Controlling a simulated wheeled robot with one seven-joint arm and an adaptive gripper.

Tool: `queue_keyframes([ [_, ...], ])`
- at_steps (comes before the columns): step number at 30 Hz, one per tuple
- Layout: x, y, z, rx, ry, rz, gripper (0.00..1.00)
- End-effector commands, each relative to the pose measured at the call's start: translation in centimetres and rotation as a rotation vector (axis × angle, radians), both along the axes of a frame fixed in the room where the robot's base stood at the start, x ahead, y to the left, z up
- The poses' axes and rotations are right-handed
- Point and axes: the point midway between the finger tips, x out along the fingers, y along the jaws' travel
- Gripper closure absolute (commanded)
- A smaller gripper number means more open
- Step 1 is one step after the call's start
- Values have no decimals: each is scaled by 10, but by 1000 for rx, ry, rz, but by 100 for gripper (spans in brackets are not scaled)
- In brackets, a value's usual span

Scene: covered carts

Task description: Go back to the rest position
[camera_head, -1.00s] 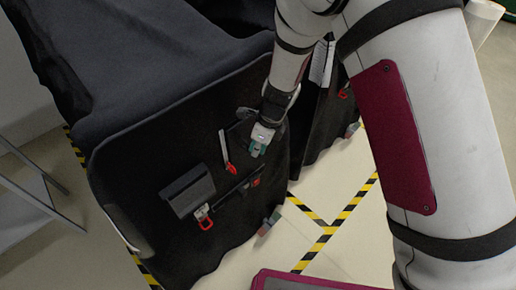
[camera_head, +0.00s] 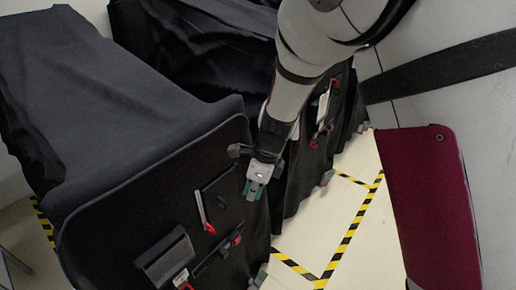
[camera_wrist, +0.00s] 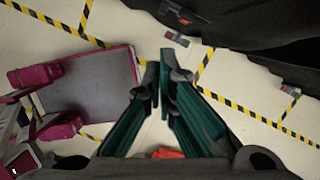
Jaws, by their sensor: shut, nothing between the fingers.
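My gripper (camera_head: 254,188) hangs in front of the near covered cart (camera_head: 150,215), by the right end of its black front panel. It is shut and empty, with green fingers pointing down. In the wrist view the two fingers (camera_wrist: 163,105) rise from the bottom edge, with the pale floor beyond them. I cannot tell how far the fingers are from the cart panel.
A second covered cart (camera_head: 215,48) stands behind, to the right. The near panel carries a grey holder (camera_head: 166,262) and red-handled latches (camera_head: 203,212).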

Motion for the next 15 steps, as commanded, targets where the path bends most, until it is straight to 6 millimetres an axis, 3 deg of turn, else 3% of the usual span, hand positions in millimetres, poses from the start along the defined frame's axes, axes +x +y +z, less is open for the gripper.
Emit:
queue_keyframes([
  [4,0,-2,6,5,-8,17,100],
  [7,-1,-12,25,18,-38,80,100],
  [15,-23,-66,114,28,-227,461,100],
])
